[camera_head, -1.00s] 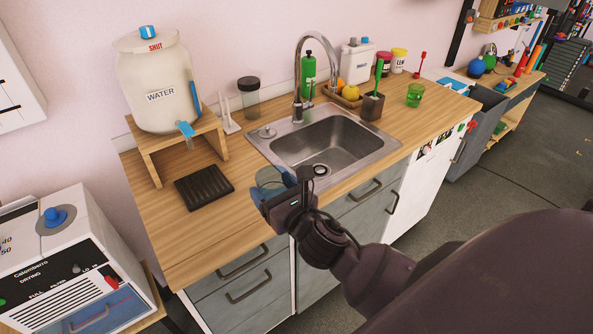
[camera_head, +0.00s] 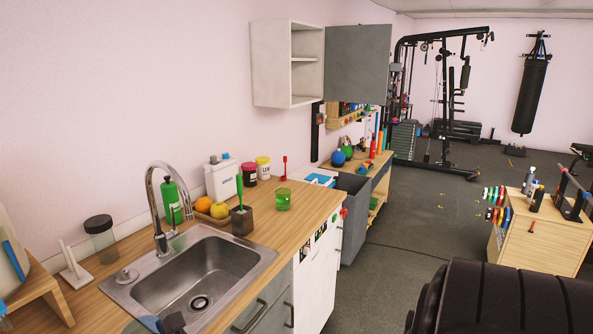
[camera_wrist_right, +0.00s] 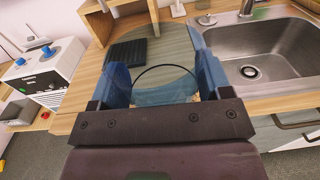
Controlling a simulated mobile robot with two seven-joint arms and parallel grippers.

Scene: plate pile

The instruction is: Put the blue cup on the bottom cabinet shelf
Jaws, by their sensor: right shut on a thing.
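The blue cup (camera_wrist_right: 165,84) is see-through and sits between the two blue fingers of my right gripper (camera_wrist_right: 165,70) in the right wrist view. The gripper is shut on it and holds it over the counter's front edge. In the head view only a small part of my right gripper (camera_head: 166,323) shows at the bottom edge, beside the sink. The white wall cabinet (camera_head: 273,65) hangs at the upper middle with its grey door (camera_head: 357,65) swung open. It has a middle shelf (camera_head: 304,59) and a bottom shelf (camera_head: 304,100), and both look empty. My left gripper is not in view.
The sink (camera_head: 215,268) and tall curved faucet (camera_head: 153,195) lie below and left of the cabinet. A green bottle (camera_head: 171,202), a fruit tray, a brush holder (camera_head: 242,221) and a green glass (camera_head: 283,200) stand on the counter. The air in front of the cabinet is clear.

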